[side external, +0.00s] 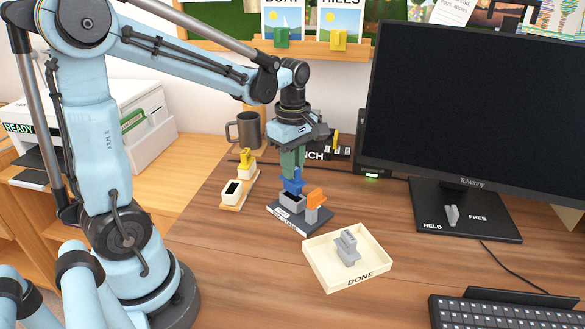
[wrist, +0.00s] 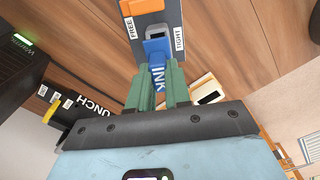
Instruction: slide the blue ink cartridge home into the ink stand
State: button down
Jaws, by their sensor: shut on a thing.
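The blue ink cartridge (side external: 292,183) is held upright between the green fingers of my gripper (side external: 293,166). The ink stand (side external: 286,220) has a dark base and a grey open-topped socket (side external: 291,205). The cartridge's lower end is right at the socket's top, toward its far side; I cannot tell whether it has entered. The wrist view shows the stand (wrist: 172,15) labelled FREE and TIGHT.
An orange piece (side external: 315,198) sits in the stand beside the socket. A cream DONE tray (side external: 322,269) with a grey piece (side external: 347,247) is in front. A mug (side external: 245,130) and monitor (side external: 470,90) stand behind.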

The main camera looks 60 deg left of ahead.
jog(key=shift+f, duration=1.95)
jog(key=c, duration=1)
grip_release()
notch_tip(320, 180, up, 12)
jog(key=shift+r, duration=0.1)
jog(key=shift+s+d+m, duration=0.2)
jog(key=shift+d+m, duration=0.15)
jog(key=shift+m, duration=0.25)
jog(key=s+d+f+m+t, duration=0.1)
jog(key=d+m+t, duration=0.1)
jog(key=m, duration=0.4)
jog(key=s+d+f+m+t, duration=0.2)
jog(key=d+m, duration=0.1)
jog(key=m, duration=0.3)
jog(key=s+d+f+m+t, duration=0.1)
jog(key=d+f+m+t, duration=0.1)
jog(key=m, duration=0.5)
jog(key=shift+s+d+t, duration=0.3)
jog(key=shift+s+t, duration=0.1)
jog(key=shift+t, duration=0.2)
